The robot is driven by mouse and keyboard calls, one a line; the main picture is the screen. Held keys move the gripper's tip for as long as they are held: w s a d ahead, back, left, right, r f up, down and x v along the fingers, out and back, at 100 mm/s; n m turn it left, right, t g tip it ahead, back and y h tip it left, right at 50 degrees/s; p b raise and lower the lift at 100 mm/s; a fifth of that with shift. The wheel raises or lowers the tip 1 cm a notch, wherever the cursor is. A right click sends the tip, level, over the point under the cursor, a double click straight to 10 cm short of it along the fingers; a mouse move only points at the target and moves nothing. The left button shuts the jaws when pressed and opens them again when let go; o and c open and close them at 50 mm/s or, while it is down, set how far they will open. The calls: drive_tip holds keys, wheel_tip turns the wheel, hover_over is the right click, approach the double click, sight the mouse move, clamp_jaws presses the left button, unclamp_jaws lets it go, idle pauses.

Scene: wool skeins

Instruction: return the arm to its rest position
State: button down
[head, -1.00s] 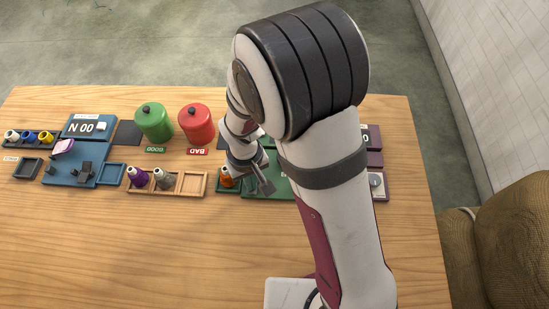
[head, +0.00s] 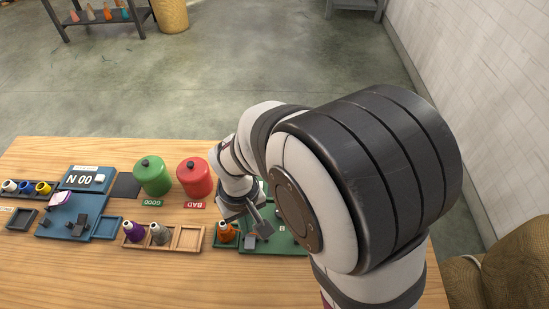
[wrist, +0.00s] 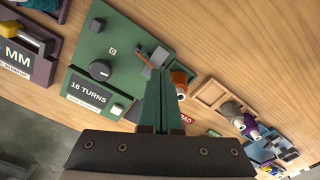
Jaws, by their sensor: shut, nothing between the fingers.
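My gripper (head: 262,228) hangs over the green winding station (head: 286,243), to the right of the orange skein (head: 227,231). In the wrist view the two fingers (wrist: 160,70) lie together with nothing between them. That view shows the green station (wrist: 128,45) with its dark knob (wrist: 100,70) and the "16 TURNS" label (wrist: 88,90). The orange skein (wrist: 180,80) is just right of the fingers. I cannot tell the exact height of the fingertips above the station. My arm hides the right part of the table in the head view.
A green jar (head: 152,176) and a red jar (head: 195,177) stand behind. A wooden tray (head: 189,238) holds a purple skein (head: 134,231) and a grey skein (head: 160,234). A blue station (head: 68,220) is at left. The front table (head: 90,280) is clear.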

drive_tip(key=s+d+r+m+y, duration=0.1)
drive_tip(key=s+d+r+m, duration=1)
drive_tip(key=s+d, duration=0.2)
drive_tip(key=shift+s+d+r+m+y, duration=0.15)
drive_tip(key=shift+s+d+m+y, duration=0.2)
drive_tip(key=shift+s, duration=0.4)
